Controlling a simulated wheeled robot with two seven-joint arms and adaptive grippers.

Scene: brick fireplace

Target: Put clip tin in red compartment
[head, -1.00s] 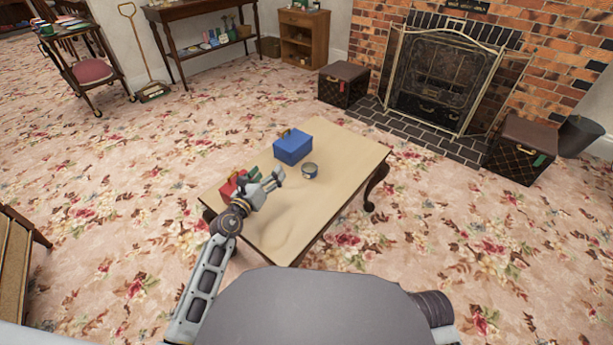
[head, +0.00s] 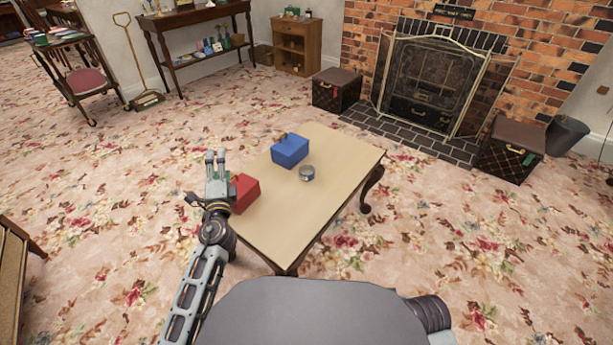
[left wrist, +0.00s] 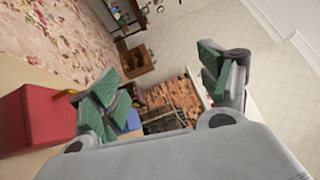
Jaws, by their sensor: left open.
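A small round grey-blue tin (head: 307,173) sits on the wooden table (head: 318,206), just right of a blue box (head: 290,150). A red box (head: 244,193) stands at the table's left edge; it also shows in the left wrist view (left wrist: 40,118). Whether either box is open on top is hard to tell. My left gripper (head: 215,158) is open and empty, its fingers raised beside the red box at the table's left. Its green-padded fingers stand wide apart in the left wrist view (left wrist: 160,85). My right gripper is not in view.
The near half of the table is bare. Two dark trunks (head: 337,90) (head: 512,150) flank the fireplace (head: 434,85) behind it. A side table and a trolley stand far left. Open floral carpet surrounds the table.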

